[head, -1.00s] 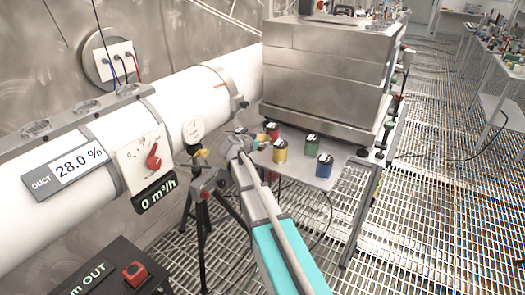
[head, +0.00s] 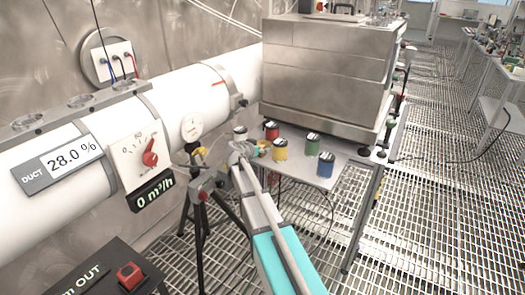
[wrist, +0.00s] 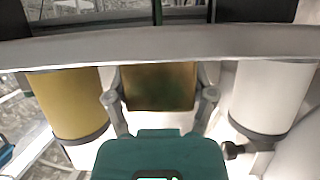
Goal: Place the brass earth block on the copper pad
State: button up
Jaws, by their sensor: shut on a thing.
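My gripper (wrist: 160,98) fills the middle of the wrist view, its two grey fingers on either side of a brownish-gold block with a greenish tint (wrist: 160,82). It is shut on this block, which looks like the brass earth block. In the head view my gripper (head: 243,150) is at the left edge of the small table, beside the coloured cans. The block is not clear there; a small brass-coloured patch (head: 263,147) shows just right of the gripper. I cannot pick out the copper pad in either view.
Red (head: 271,131), yellow (head: 280,149), green (head: 312,145) and blue (head: 325,164) cans stand on the table (head: 300,175). A steel box (head: 325,75) is behind them. The white duct (head: 185,95) and a black tripod (head: 200,215) are left of my gripper.

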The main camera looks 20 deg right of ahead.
jog(key=shift+f, duration=0.1)
jog(key=o, duration=1.3)
jog(key=shift+c, duration=0.2)
jog(key=shift+r, duration=0.2)
jog(key=p+v, duration=0.4)
jog(key=v, duration=0.8)
jog(key=shift+p, duration=0.3)
jog(key=s+a+f+n+g+y, duration=0.2)
jog(key=s+f+n+y, duration=0.1)
jog(key=s, duration=0.5)
jog(key=s+a+f+n+g+y, duration=0.2)
jog(key=s+f+n+g+y, duration=0.1)
jog(key=s, duration=0.6)
jog(key=s+a+f+n+g+y, duration=0.3)
jog(key=s+f+n+y, duration=0.1)
jog(key=s, duration=0.4)
jog(key=shift+s+f+y, duration=0.15)
jog(key=shift+f+y, duration=0.25)
jog(key=shift+f, duration=0.35)
